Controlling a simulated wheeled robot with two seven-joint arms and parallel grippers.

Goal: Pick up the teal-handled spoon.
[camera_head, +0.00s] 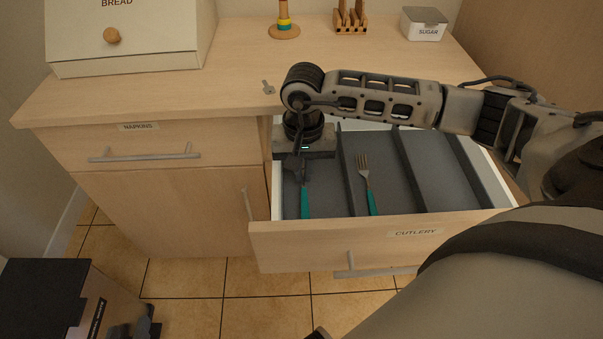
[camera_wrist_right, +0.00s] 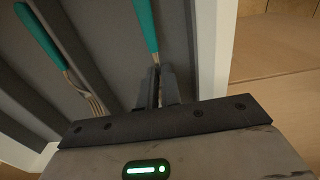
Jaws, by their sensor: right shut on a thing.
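A utensil with a teal handle (camera_head: 305,203) lies in the left compartment of the open cutlery drawer (camera_head: 330,238). Its head is hidden by my right gripper, so I cannot see the spoon bowl. Its handle (camera_wrist_right: 146,25) also shows in the right wrist view, running down between the fingers. My right gripper (camera_head: 298,166) reaches down into that compartment and is shut on the utensil's neck. A teal-handled fork (camera_head: 364,178) lies apart in the middle compartment; it also shows in the right wrist view (camera_wrist_right: 62,62). A dark part of my left gripper (camera_head: 146,322) shows at the lower left, its fingers unclear.
Dark dividers (camera_head: 346,170) and the drawer's side wall (camera_head: 276,180) stand close beside the right gripper. The right compartment (camera_head: 435,170) looks empty. The napkins drawer (camera_head: 140,138) is closed.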

